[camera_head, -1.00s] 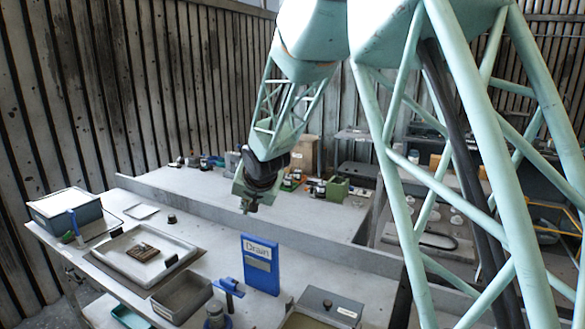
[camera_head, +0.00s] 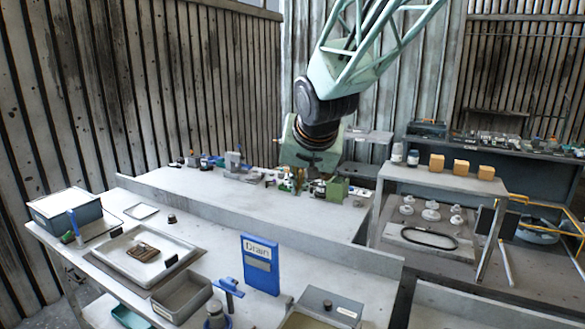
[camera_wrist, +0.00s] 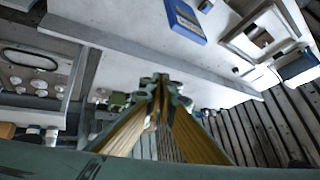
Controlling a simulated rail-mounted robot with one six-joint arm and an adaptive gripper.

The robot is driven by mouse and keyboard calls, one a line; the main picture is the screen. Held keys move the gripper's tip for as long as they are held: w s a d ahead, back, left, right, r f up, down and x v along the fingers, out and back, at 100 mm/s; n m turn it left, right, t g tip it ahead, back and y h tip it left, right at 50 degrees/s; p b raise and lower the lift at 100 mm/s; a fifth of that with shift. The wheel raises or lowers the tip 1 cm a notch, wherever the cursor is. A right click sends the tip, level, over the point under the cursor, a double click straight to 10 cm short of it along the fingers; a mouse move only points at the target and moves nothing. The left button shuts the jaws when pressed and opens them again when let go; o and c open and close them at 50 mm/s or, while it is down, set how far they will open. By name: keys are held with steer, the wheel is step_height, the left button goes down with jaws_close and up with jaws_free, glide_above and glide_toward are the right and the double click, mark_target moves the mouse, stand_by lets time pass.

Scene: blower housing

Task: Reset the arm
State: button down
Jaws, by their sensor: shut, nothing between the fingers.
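My gripper (camera_head: 299,182) hangs from my green arm above the far workbench (camera_head: 215,200) in the head view, in front of the small parts along its back edge. In the wrist view, its yellowish fingers (camera_wrist: 160,88) come together at the tips with nothing held. It looks clear of the bench, though the exact height is hard to tell. The fingertips are small and partly lost against the clutter behind them in the head view.
The near bench holds a blue Drain sign (camera_head: 260,265), a tray with a brown part (camera_head: 142,252), a grey bin (camera_head: 182,297) and a lidded box (camera_head: 65,212). A shelf (camera_head: 440,178) with orange blocks stands at right. The far bench's middle is clear.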

steer(key=s+d+r, duration=0.3)
steer(key=s+d, duration=0.3)
steer(key=s, duration=0.6)
steer(key=s+d+r+g+h, duration=0.1)
steer(key=s+d+r, duration=0.1)
steer(key=s+d, duration=0.65)
steer(key=s+d+r, duration=0.3)
steer(key=s, duration=1.2)
steer(key=s+d+f+n+g, duration=0.15)
steer(key=s+f, duration=0.25)
steer(key=s, duration=1.1)
step_height(320, 180, down, 7)
steer(key=w+g+b, duration=0.1)
steer(key=w+b, duration=0.1)
steer(key=b, duration=0.1)
steer(key=shift+w+d, duration=0.2)
steer(key=shift+d, duration=0.1)
steer(key=shift+r, duration=0.1)
